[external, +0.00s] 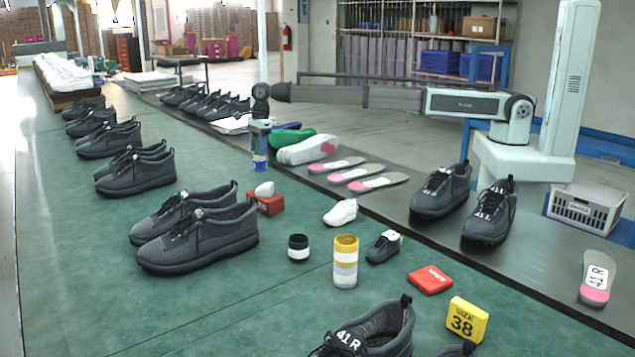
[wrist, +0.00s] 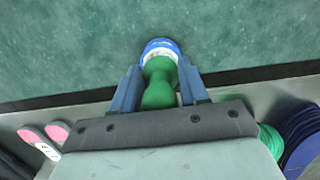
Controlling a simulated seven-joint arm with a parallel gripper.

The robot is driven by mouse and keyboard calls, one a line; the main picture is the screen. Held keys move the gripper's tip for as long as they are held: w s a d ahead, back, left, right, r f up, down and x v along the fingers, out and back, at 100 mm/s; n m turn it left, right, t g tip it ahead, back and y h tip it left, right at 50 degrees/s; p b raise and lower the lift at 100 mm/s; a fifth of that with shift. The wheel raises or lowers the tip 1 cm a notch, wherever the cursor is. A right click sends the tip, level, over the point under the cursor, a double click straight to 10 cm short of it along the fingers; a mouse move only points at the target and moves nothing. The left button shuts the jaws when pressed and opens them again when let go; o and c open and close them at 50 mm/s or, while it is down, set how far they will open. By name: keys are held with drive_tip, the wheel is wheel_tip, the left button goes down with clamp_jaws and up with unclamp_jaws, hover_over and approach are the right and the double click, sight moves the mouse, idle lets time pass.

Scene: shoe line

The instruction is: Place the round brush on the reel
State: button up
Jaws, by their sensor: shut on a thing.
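My gripper (external: 260,143) is shut on a small upright thing with a green body (wrist: 160,82) and a blue and white end, which I take for the round brush. In the external view its blue lower part (external: 259,163) hangs below the fingers, over the inner edge of the green mat. Which thing is the reel is unclear. Dark blue ribbed rings (wrist: 302,140) show at the right edge of the wrist view.
Dark shoes (external: 198,230) stand along the green mat. A red block (external: 265,204), a white shoe form (external: 341,212), a red box (external: 430,280) and a yellow size 38 block (external: 467,320) are nearby.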

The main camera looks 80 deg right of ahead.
drive_tip(key=shift+f, duration=0.1)
drive_tip(key=o, duration=1)
drive_tip(key=shift+o, duration=0.2)
drive_tip(key=r, duration=0.8)
drive_tip(key=s+d+r, duration=0.1)
drive_tip(key=r, duration=0.3)
drive_tip(key=shift+r, duration=0.1)
drive_tip(key=shift+d, duration=0.1)
